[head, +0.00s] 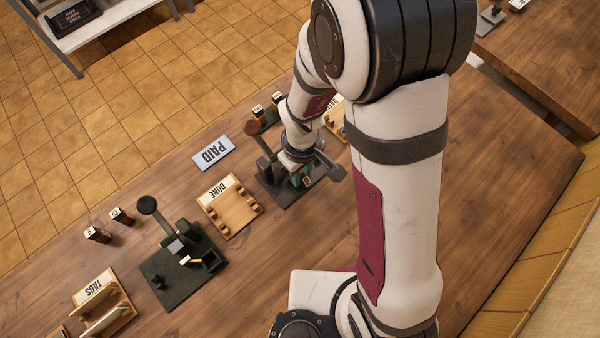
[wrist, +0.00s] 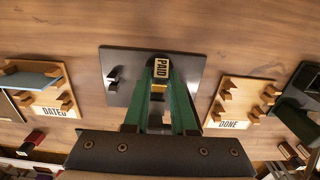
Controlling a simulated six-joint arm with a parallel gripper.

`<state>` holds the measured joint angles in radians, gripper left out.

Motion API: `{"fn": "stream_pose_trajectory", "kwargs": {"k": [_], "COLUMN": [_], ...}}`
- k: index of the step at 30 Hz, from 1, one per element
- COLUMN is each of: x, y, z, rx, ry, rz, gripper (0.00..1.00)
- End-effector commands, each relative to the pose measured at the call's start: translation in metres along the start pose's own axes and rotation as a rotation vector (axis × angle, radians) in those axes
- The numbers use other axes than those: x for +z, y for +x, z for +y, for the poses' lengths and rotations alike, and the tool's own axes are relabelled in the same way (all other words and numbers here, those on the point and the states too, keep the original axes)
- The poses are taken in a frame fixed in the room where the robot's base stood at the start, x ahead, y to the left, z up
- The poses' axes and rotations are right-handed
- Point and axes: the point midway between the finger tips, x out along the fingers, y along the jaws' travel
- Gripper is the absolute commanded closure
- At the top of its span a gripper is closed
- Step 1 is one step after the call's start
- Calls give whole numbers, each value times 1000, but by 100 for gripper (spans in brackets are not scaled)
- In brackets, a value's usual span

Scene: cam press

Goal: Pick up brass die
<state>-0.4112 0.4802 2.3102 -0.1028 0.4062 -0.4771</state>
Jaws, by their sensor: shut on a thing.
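A small brass die (wrist: 161,68) with a dark face lettered PAID shows in the wrist view, between the tips of my green fingers. My gripper (wrist: 161,76) is shut on it. In the head view my gripper (head: 301,178) is low over the middle press (head: 284,198), and the die there is small and partly hidden. The press's dark base plate (wrist: 122,62) lies beneath the die in the wrist view. I cannot tell whether the die touches the press.
A DONE tray (head: 238,213) stands left of the middle press, and a blue PAID plate (head: 213,153) lies behind it. Another press (head: 183,262) and a TAGS rack (head: 101,290) are farther left. A DATED tray (wrist: 48,101) is on the other side. Small labelled blocks (head: 122,216) stand along the table's far edge.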

Motion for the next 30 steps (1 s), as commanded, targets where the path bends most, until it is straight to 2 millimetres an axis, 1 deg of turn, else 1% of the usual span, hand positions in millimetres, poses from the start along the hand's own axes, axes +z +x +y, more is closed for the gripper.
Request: {"fn": "stream_pose_trajectory", "kwargs": {"k": [5,8,12,14,21,24,27,30], "x": [0,-1,-1,12,60,76,87,90], "y": [-5,-17,-44,-50,-86,-98,-106,-108], "z": [0,0,1,10,47,59,67,69], "rx": [0,2,2,2,3,2,1,-2], "ry": [1,0,1,7,8,7,6,40], "rz": [1,4,6,3,4,3,0,-19], "gripper": [100,100,100,100,100,100,100,100]}}
